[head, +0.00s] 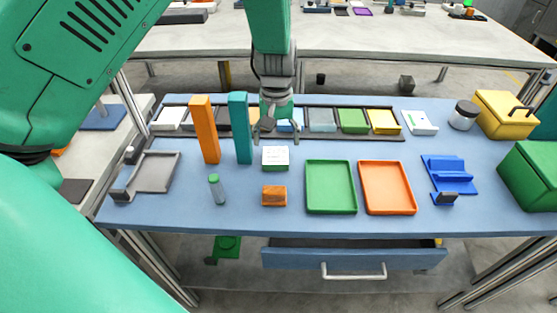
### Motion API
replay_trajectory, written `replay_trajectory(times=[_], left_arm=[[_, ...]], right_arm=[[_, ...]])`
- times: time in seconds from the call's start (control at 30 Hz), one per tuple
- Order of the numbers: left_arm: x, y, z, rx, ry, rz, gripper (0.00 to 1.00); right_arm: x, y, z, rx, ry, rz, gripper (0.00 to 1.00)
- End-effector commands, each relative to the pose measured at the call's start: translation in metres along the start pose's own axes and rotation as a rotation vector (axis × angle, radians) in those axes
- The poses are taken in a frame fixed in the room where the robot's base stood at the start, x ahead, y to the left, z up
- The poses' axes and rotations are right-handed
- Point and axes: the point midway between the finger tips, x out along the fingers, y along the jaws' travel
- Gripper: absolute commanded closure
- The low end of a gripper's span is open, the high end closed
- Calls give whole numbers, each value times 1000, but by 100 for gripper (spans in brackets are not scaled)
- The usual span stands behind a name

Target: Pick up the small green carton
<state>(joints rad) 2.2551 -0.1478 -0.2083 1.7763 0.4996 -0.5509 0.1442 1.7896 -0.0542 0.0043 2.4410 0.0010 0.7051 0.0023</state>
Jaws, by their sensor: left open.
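The small green carton (275,167) stands on the blue table (450,217), a little left of the table's middle. Its top is pale with small dark marks and its lower side is green. My left gripper (275,138) hangs down from above with its fingers spread. It is just above and behind the carton in the head view, and nothing shows between the fingers. The gap in height between fingertips and carton is hard to judge. My right gripper is not in view.
Tall orange (205,130) and teal (240,128) blocks stand close left of the carton. A row of compartments (322,120) runs behind.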

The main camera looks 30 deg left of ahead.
Motion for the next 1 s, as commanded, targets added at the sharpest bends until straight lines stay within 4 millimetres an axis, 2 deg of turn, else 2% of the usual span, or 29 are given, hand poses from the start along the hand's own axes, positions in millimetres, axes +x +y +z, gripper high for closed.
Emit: replay_trajectory(times=[0.03,0.27,0.5,0.6,0.87,0.9,0.97,1.0], left_arm=[[9,0,0,-1,-2,0,29],[26,-1,-1,-1,-1,3,29],[61,3,0,0,-2,-1,29],[70,4,0,-1,0,-1,29],[73,3,0,-1,1,1,29],[73,3,0,-1,1,1,33],[73,3,-1,-1,1,2,54],[74,3,-1,-1,0,2,68]], right_arm=[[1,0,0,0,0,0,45],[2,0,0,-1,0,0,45],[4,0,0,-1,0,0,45],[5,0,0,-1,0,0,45],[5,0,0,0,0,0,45],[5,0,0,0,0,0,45],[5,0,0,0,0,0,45],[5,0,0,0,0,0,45]])
